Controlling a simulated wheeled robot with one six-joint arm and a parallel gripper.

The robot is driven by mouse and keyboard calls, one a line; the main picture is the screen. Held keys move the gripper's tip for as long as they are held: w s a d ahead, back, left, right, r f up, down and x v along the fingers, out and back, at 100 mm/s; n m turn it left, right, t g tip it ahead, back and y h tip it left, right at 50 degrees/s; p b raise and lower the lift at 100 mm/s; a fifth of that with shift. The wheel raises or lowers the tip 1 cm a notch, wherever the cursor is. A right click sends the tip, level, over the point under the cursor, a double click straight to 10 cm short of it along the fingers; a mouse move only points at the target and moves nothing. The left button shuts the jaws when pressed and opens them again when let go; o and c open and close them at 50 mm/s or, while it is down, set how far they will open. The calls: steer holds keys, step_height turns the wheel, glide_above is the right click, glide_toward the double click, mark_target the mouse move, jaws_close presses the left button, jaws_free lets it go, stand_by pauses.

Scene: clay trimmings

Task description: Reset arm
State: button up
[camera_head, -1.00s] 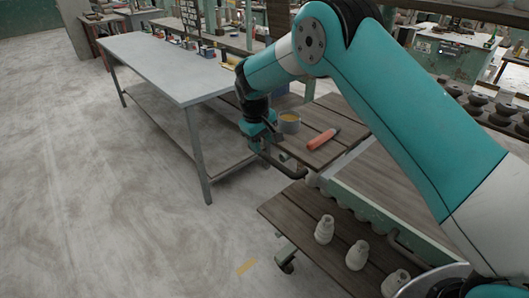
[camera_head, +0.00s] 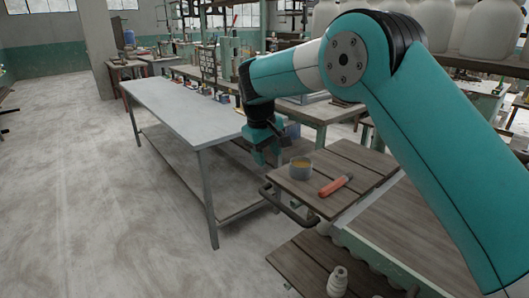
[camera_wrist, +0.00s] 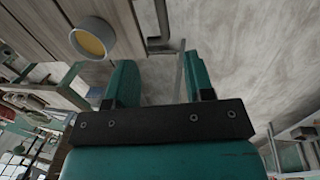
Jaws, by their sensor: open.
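My gripper (camera_head: 266,155) hangs at the end of my teal arm, beside the left edge of a wooden cart top (camera_head: 350,160). In the wrist view my gripper (camera_wrist: 160,85) shows two teal fingers spread apart with nothing between them. A grey cup with yellow-orange contents (camera_head: 300,168) stands on the cart top, just right of my gripper and apart from it. The cup also shows in the wrist view (camera_wrist: 93,38) at the upper left. An orange-red tool (camera_head: 335,185) lies on the cart top, right of the cup.
A long grey metal table (camera_head: 170,105) stands at the left, with several small items along its far edge. A lower wooden shelf (camera_head: 305,265) holds a pale bottle-shaped piece (camera_head: 337,281). The concrete floor (camera_head: 80,200) at the left is clear.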

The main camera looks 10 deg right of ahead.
steer(key=s+r+y, duration=0.3)
steer(key=s, duration=1.6)
steer(key=s+r+n+g+y, duration=0.1)
steer(key=s+r+y, duration=0.2)
steer(key=s, duration=1.6)
steer(key=shift+s+d+r+n, duration=0.2)
steer(key=shift+r+n, duration=0.1)
steer(key=shift+r, duration=0.2)
steer(key=shift+w, duration=0.1)
steer(key=shift+c, duration=0.4)
